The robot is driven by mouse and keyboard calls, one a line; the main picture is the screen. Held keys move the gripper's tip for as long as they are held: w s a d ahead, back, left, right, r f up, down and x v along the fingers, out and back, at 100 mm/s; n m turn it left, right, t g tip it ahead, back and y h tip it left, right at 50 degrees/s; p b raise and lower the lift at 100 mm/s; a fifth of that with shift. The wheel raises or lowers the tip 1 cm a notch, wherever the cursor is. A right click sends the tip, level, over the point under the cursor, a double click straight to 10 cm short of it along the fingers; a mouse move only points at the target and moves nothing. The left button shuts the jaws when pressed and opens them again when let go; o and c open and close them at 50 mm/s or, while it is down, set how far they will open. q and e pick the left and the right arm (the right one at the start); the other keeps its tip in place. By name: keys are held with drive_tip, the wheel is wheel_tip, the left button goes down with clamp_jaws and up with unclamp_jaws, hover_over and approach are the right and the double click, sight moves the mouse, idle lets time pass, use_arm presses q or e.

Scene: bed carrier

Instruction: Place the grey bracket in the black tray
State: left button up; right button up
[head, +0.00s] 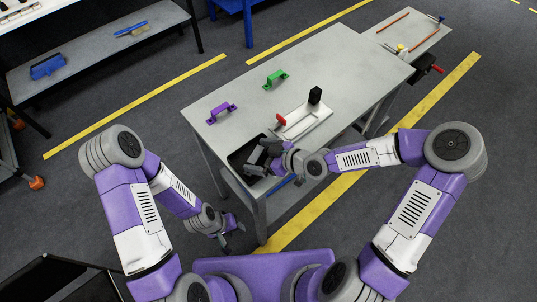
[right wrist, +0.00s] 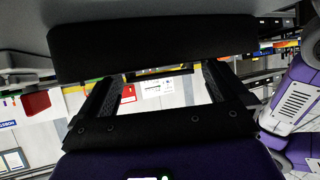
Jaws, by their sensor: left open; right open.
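The black tray (head: 238,158) lies at the near left corner of the grey table in the head view. A dark block-like shape across the top of the right wrist view (right wrist: 150,48) looks like this tray. My right gripper (head: 258,160) is open over or at the tray and covers part of it. Its two fingers (right wrist: 158,95) stand apart in the right wrist view with nothing seen between them. My left gripper (head: 232,236) is open and empty, low beside the table's near side. I cannot make out the grey bracket; the right gripper may hide it.
A purple bracket (head: 222,113) and a green bracket (head: 276,79) stand on the table (head: 335,60). A pale fixture (head: 306,122) with a black block (head: 315,95) and a red part (head: 281,119) is right of the tray. The table's far middle is clear.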

drive_tip(key=p+v, duration=0.5)
drive_tip(key=v, duration=0.5)
drive_tip(key=shift+r, duration=0.2)
drive_tip(key=shift+p+v, duration=0.9)
drive_tip(key=shift+v, duration=0.1)
drive_tip(key=shift+f, duration=0.15)
